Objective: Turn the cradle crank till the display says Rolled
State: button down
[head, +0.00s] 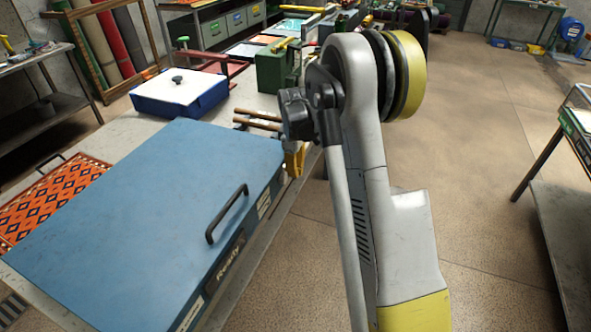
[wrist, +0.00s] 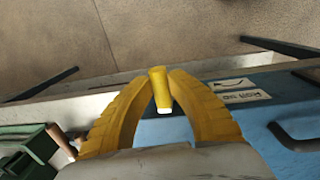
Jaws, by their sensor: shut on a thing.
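The large blue machine (head: 150,200) lies on the bench with a black bar handle on its lid. A dark display (head: 228,258) on its front side appears to read "Ready". My gripper (head: 294,160) is at the machine's far right corner, largely behind my arm. In the wrist view my gripper (wrist: 160,82) has its two yellow fingers closed around a short yellow grip (wrist: 160,92) with a pale end, which appears to be the crank's grip. The crank's arm and pivot are hidden. The blue machine also shows beyond the fingers in the wrist view (wrist: 262,125), with white labels.
An orange patterned rug (head: 60,190) lies left of the machine. Wooden rods (head: 258,120), a blue box with a white top (head: 182,92) and a green case (head: 275,70) stand behind it. The floor (head: 480,200) right of the bench is clear; a side table stands far right.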

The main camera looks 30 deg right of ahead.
jog(key=shift+w+d+f+g+y+b, duration=0.1)
jog(key=shift+w+d+f+g+y, duration=0.25)
jog(key=shift+g+y, duration=0.4)
jog(key=shift+w+d+f+g+y+b, duration=0.15)
jog(key=shift+w+d+g+y, duration=0.15)
jog(key=shift+d+g+y, duration=0.5)
jog(key=shift+w+d+f+g+y+b, duration=0.15)
jog(key=shift+w+g+y, duration=0.25)
jog(key=shift+y, duration=0.65)
jog(key=c, duration=1.3)
grip_release()
jog(key=shift+o, duration=0.2)
jog(key=v, duration=0.7)
jog(key=shift+d, duration=0.15)
jog(key=shift+w+r, duration=0.1)
jog(key=shift+r, duration=0.05)
